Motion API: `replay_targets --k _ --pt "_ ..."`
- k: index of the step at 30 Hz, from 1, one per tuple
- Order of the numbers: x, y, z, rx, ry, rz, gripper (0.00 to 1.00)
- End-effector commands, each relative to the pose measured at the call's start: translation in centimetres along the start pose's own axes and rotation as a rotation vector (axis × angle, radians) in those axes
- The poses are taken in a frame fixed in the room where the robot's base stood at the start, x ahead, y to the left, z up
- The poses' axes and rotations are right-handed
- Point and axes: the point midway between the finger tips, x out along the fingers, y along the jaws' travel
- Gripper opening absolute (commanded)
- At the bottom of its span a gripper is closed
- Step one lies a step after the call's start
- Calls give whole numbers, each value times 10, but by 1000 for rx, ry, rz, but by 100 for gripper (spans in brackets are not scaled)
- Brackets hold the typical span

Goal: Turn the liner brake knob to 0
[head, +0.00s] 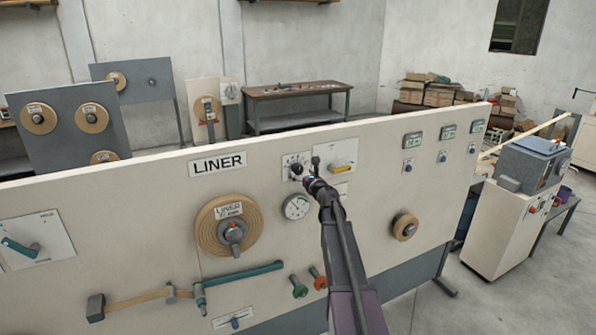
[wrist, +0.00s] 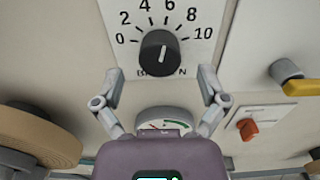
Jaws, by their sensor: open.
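The liner brake knob (wrist: 160,52) is black and round, on a white dial plate (wrist: 186,50) marked 0 to 10 in the wrist view. A short light line shows on the knob's face; which number it marks is hard to tell. In the head view the knob (head: 296,169) sits on the pale LINER panel (head: 140,195), just left of my gripper (head: 313,174). In the wrist view my gripper (wrist: 158,77) is open and empty, with one finger on each side below the knob. The fingers appear apart from it.
A round gauge (head: 296,206) sits below the dial. A plate with a yellow handle (head: 342,168) is close on the right, and a red switch (wrist: 248,129) is below it. The large LINER roll (head: 209,228) sticks out at left.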

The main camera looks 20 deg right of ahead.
Motion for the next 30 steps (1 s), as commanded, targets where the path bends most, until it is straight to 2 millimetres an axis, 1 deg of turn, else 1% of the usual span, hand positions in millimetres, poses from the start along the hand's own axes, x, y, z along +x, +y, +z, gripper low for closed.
replay_targets --k 1,3,9,21,22,23,24,26,27,30 --pt "10 -1 0 0 0 1 92" --pt "18 -1 0 0 0 1 92" --pt "32 0 0 0 0 0 92" --pt "34 0 0 0 0 0 92" --pt "34 0 0 0 0 0 86" --pt "34 0 0 0 0 0 77" --pt "34 0 0 0 0 0 66" --pt "34 0 0 0 0 0 48" --pt "34 0 0 0 0 0 36" --pt "35 0 0 0 0 0 10"
